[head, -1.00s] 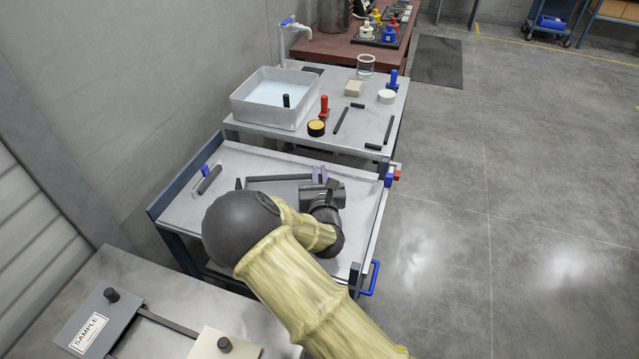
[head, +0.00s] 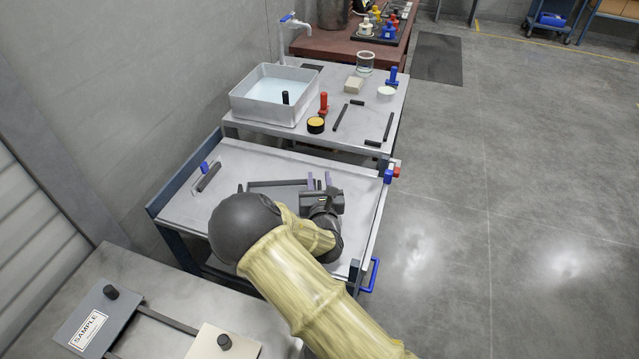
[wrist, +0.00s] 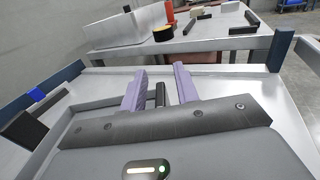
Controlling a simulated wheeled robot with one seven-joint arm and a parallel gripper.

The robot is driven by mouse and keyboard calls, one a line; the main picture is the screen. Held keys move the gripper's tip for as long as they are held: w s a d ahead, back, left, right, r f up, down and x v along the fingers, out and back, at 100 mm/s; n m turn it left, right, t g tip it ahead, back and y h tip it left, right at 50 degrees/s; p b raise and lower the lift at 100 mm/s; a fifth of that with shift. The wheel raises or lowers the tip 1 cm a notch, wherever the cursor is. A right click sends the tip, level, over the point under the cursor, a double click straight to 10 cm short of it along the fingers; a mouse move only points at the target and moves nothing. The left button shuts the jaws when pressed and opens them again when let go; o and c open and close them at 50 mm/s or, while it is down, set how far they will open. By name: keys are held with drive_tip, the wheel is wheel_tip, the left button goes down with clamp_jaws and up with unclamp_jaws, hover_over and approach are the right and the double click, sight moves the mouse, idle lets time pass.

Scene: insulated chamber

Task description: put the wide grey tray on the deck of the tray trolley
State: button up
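The wide grey tray (head: 279,184) lies on the deck of the tray trolley (head: 245,160), partly hidden behind my arm. It seems to rest on the deck, though its underside is hidden. Its rim also shows in the wrist view (wrist: 92,107). My gripper (head: 319,181) is at the tray's right part. In the wrist view its two purple fingers (wrist: 159,88) stand apart on either side of a dark upright handle (wrist: 158,96), with a visible gap on the right side. The near part of the tray is hidden by my arm and gripper.
A dark bar with a blue end (head: 208,178) lies at the deck's left. Behind the trolley, a table holds a white basin (head: 275,97), a red-handled item (head: 323,104) and small objects. A bench with a sample plate (head: 90,330) is in front. Floor at right is clear.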

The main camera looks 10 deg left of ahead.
drive_tip(key=shift+r, duration=0.1)
drive_tip(key=b+v, duration=0.1)
drive_tip(key=v, duration=1.1)
idle(0.4)
wheel_tip(320, 180, up, 10)
drive_tip(key=p, duration=1)
